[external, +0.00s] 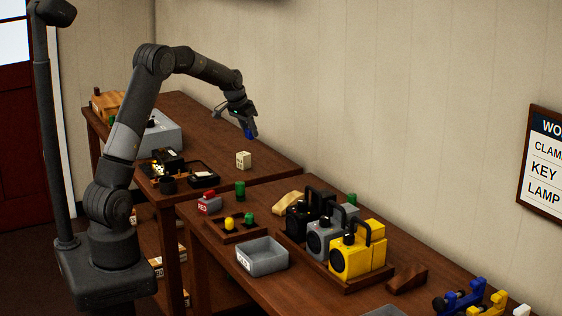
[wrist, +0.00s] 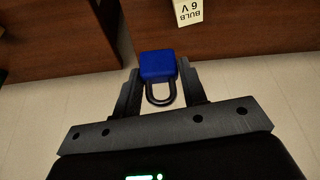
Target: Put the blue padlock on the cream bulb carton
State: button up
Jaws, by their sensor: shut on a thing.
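The blue padlock (wrist: 158,66) is held between the fingers of my gripper (wrist: 160,88) in the wrist view, with its dark shackle toward the palm. In the external view my gripper (external: 247,128) is up in the air with the blue padlock (external: 249,134) at its tips. The cream bulb carton (external: 243,160) stands on the far wooden table, below the padlock and a little left of it in the picture, with a clear gap between. In the wrist view the carton (wrist: 188,12) shows at the top edge, partly cut off, with "BULB 6 V" on it.
The far table (external: 200,110) has bare wood behind the carton. Black trays (external: 203,174) and a grey box (external: 160,133) lie left of it. The nearer table holds a green cylinder (external: 240,191), a grey bin (external: 262,254) and a yellow lantern-like item (external: 350,258).

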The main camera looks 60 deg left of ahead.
jog(key=a+f, duration=0.2)
jog(key=a, duration=0.1)
jog(key=a+f, duration=0.1)
jog(key=a, duration=0.1)
jog(key=shift+w+a+f, duration=0.1)
jog(key=shift+a, duration=0.15)
jog(key=shift+f, duration=2.05)
jog(key=shift+f, duration=0.2)
jog(key=o, duration=1)
jog(key=shift+o, duration=0.2)
jog(key=shift+r, duration=0.1)
